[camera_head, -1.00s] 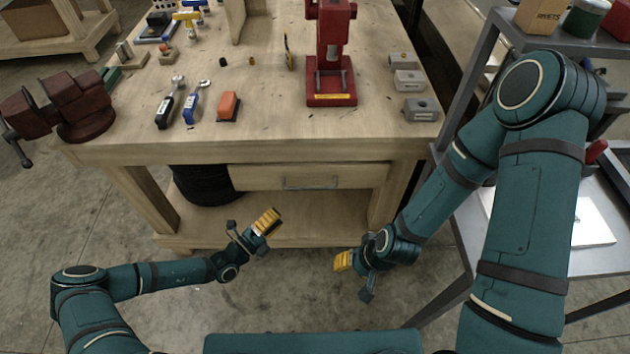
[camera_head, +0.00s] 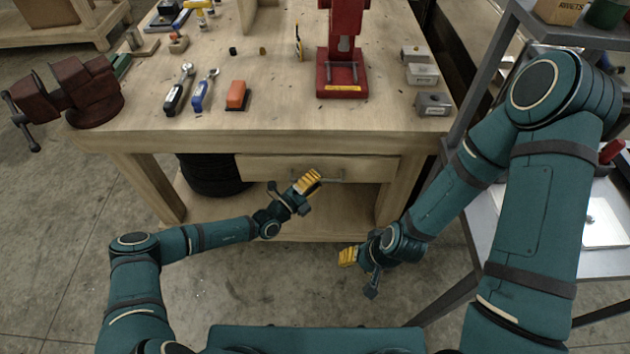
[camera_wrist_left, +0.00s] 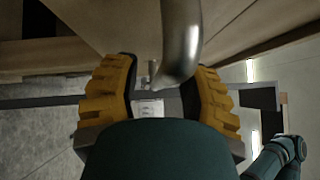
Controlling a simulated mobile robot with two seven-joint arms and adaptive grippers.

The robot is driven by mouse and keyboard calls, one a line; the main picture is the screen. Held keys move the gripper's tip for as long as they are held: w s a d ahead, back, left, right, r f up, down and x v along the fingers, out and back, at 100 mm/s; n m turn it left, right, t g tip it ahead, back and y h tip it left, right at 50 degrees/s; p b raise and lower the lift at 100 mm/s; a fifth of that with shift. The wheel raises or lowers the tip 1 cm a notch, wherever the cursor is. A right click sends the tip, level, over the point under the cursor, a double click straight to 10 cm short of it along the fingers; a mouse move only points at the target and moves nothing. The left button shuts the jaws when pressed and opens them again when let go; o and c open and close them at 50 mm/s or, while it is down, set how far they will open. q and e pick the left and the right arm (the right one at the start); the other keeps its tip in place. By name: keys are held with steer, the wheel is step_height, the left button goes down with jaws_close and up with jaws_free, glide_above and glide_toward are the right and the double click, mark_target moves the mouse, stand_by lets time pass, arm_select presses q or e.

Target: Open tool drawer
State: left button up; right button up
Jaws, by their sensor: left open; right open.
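The tool drawer (camera_head: 262,166) is a pale wooden front under the workbench top. It looks shut, flush with the bench frame. Its metal bar handle (camera_head: 332,181) is partly hidden behind my left gripper (camera_head: 308,182), which is up at the drawer front. In the left wrist view, the grey handle (camera_wrist_left: 181,40) comes in from the top between the two yellow fingers of my left gripper (camera_wrist_left: 160,95). My right gripper (camera_head: 348,257) is open and empty, low in front of the bench, apart from the drawer.
On the workbench (camera_head: 290,120) stand a red press (camera_head: 342,60), a dark red vise (camera_head: 88,92), an orange block (camera_head: 237,95) and hand tools. Black tires (camera_head: 212,176) sit on the lower shelf. A grey metal rack (camera_head: 470,110) stands close on the right. Floor at left is clear.

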arm_select(q)
jaws_close()
stand_by(0.5)
